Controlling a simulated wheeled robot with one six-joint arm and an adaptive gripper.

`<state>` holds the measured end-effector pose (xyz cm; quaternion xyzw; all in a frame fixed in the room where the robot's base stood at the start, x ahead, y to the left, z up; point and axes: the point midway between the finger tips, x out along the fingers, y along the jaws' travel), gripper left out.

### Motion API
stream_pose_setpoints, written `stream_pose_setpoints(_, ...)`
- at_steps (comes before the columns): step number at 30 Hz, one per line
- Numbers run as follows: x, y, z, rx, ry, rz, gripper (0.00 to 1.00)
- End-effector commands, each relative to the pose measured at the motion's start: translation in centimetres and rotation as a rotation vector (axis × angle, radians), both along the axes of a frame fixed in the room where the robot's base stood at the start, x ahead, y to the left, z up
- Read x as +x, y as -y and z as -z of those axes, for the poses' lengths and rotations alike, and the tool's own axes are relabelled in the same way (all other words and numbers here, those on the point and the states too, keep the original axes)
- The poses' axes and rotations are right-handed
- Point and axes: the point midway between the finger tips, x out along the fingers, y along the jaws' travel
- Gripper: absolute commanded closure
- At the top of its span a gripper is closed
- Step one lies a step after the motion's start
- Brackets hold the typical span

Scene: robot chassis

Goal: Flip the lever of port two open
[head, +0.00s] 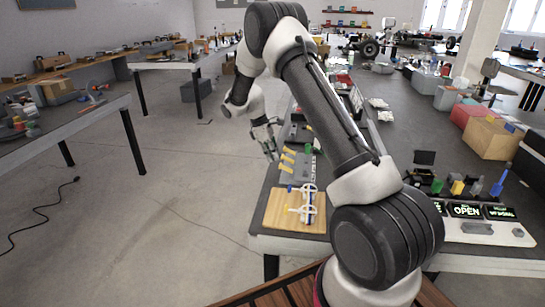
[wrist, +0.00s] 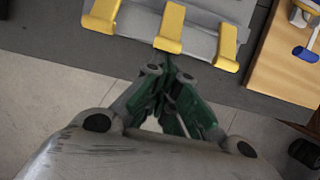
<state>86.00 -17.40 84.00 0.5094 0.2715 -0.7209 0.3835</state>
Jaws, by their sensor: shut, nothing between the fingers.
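A grey panel (head: 302,172) on the table carries three yellow levers, one behind another in the head view. In the wrist view the grey panel (wrist: 200,28) is at the top, with a left lever (wrist: 100,14), a middle lever (wrist: 170,28) and a right lever (wrist: 227,48). No port numbers are readable. In the head view my gripper (head: 270,152) is left of the levers, beside the table edge.
A wooden board (head: 277,212) with white and blue handles lies nearer on the table; its edge (wrist: 268,75) shows right in the wrist view. A lit panel reading OPEN (head: 466,211) stands at right. Open floor (head: 170,200) lies left of the table.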

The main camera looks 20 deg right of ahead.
Motion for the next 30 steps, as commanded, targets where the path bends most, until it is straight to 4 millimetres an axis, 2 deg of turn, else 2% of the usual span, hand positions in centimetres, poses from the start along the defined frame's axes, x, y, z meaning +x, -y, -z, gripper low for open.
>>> stream_pose_setpoints(20, -0.3, 0.5, -1.3, 0.117, 0.081, 0.002, 1.00)
stream_pose_setpoints(30, -1.0, 1.7, -3.1, 0.314, 0.216, 0.006, 1.00)
